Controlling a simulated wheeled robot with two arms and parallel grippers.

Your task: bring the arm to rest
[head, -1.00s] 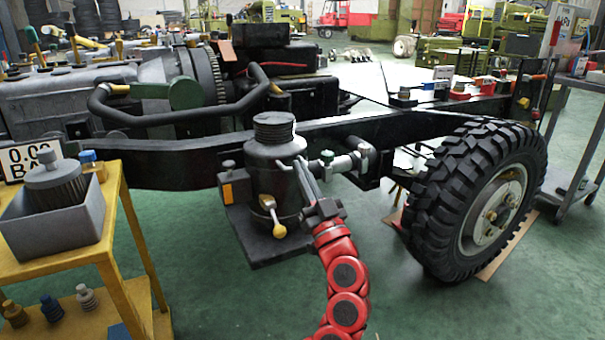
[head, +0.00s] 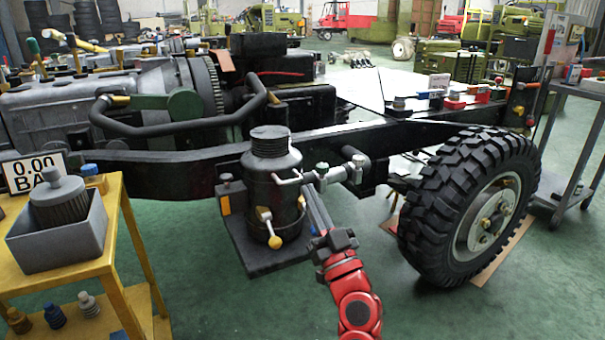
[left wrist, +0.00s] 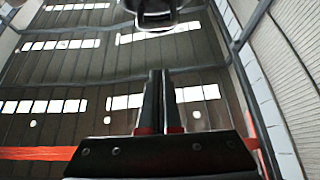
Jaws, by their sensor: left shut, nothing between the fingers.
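My left arm (head: 357,305) is red and comes up from the bottom of the head view. In the left wrist view the two fingers (left wrist: 160,95) stand together, pointing up toward the hall's ceiling and windows. A dark round part (left wrist: 155,8) shows beyond them at the top. My right gripper is not in view.
A lever with a yellow knob (head: 275,242) sits on the canister's front. A pipe with a valve (head: 325,175) runs to its right. The large tyre (head: 435,210) is at right, the yellow cart (head: 85,262) with a grey bin (head: 60,245) at left.

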